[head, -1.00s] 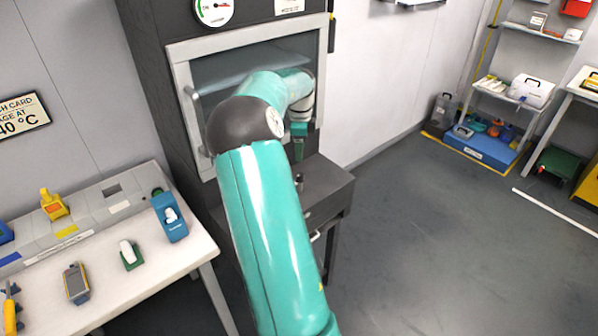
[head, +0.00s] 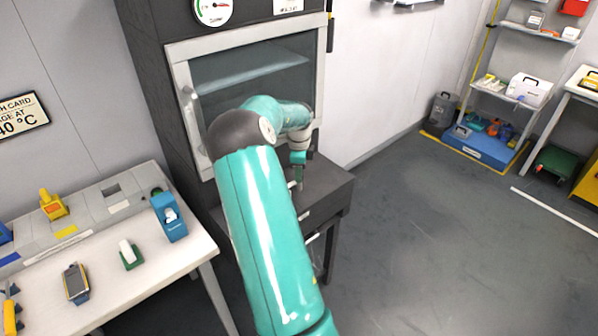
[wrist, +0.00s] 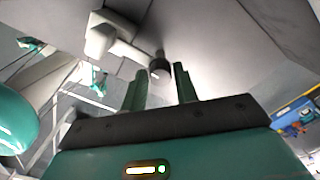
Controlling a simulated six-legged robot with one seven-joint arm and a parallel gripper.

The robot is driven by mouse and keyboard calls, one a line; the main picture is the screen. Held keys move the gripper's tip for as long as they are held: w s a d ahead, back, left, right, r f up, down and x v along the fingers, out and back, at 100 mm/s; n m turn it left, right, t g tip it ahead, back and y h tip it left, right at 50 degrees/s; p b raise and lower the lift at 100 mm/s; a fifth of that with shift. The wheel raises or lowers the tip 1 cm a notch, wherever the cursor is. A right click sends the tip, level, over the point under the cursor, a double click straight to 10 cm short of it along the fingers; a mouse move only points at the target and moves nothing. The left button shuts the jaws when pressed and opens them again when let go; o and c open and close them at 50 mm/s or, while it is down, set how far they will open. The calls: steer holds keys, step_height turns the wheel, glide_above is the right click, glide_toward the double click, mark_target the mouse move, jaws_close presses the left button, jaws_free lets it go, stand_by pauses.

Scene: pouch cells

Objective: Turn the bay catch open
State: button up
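In the wrist view a short dark round knob (wrist: 161,68), with a small pale mark on its end, stands just beyond and between the two green fingers of my gripper (wrist: 158,82). The fingers are open and apart, with a visible gap around the knob; I cannot tell whether the knob is the catch. A pale rounded handle-like part (wrist: 104,38) is beside it, up and left. In the head view my gripper (head: 299,187) points down over the dark ledge (head: 328,183) of the cabinet, hiding the knob there.
The cabinet's glass door (head: 250,66) in its pale frame is behind my arm, with a vertical handle (head: 190,105) on its left. A white bench (head: 150,275) with devices stands at left. A shelf rack (head: 500,95) is far right. Open grey floor (head: 430,240) lies right of the cabinet.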

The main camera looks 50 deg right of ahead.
steer(key=c, duration=0.5)
steer(key=shift+n, duration=0.5)
steer(key=n, duration=0.2)
steer(key=shift+n, duration=0.4)
steer(key=n, duration=0.4)
steer(key=shift+n, duration=0.3)
steer(key=n, duration=0.4)
steer(key=shift+s+n, duration=0.1)
steer(key=shift+n, duration=0.2)
steer(key=n, duration=0.4)
steer(key=shift+n, duration=0.4)
